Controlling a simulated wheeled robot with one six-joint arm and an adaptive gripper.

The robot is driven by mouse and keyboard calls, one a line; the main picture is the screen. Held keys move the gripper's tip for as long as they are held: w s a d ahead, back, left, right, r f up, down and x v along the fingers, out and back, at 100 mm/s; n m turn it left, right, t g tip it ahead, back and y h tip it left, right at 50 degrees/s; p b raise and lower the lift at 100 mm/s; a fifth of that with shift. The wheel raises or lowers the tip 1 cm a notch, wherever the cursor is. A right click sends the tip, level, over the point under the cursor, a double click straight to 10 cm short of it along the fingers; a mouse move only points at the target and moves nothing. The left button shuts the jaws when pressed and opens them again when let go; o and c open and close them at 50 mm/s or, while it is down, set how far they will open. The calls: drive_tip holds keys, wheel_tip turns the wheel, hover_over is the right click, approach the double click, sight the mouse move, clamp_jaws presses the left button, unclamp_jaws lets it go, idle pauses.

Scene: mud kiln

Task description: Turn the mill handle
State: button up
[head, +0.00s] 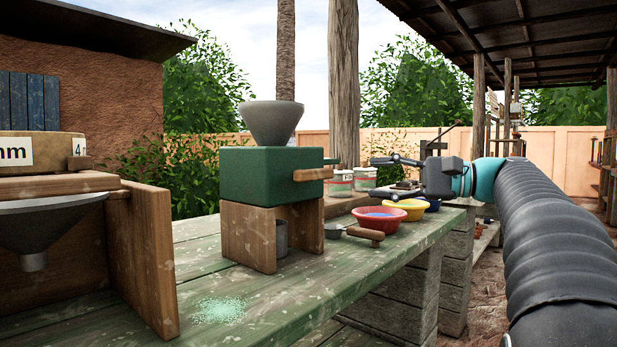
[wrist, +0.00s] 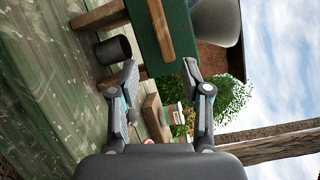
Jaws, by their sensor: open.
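The mill is a green box (head: 262,172) with a grey hopper (head: 272,122) on top, standing on a wooden stand (head: 248,235). A wooden bar, seemingly its handle (head: 313,174), shows on the box's right side; a short green rod sticks out just above it. In the wrist view the wooden handle (wrist: 161,28) lies across the green box, its near end just ahead of the gap between my fingertips. My gripper (head: 380,160) is to the right of the mill, pointing at it, open and empty. In the wrist view my fingers (wrist: 160,70) are spread and apart from the handle.
A dark cup (head: 281,237) stands under the mill. A red bowl (head: 381,219), a yellow bowl (head: 408,209), labelled tins (head: 340,183) and a wooden-handled scoop (head: 365,235) are on the green bench (head: 300,292). Pale green powder (head: 219,310) lies in front.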

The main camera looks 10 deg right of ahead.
sight(320, 175)
drive_tip(key=w+a+n, duration=0.1)
drive_tip(key=w+a, duration=0.1)
drive_tip(key=a, duration=0.1)
drive_tip(key=w+a+n, duration=0.1)
drive_tip(key=w+a, duration=0.1)
drive_tip(key=a, duration=0.2)
drive_tip(key=w+a+n+b, duration=0.1)
drive_tip(key=w+a, duration=0.1)
drive_tip(key=a, duration=0.2)
drive_tip(key=shift+w+a+r, duration=0.1)
drive_tip(key=shift+w+a, duration=0.05)
drive_tip(key=shift+w, duration=0.1)
clamp_jaws()
drive_tip(key=shift+a, duration=0.3)
drive_tip(key=shift+d, duration=0.1)
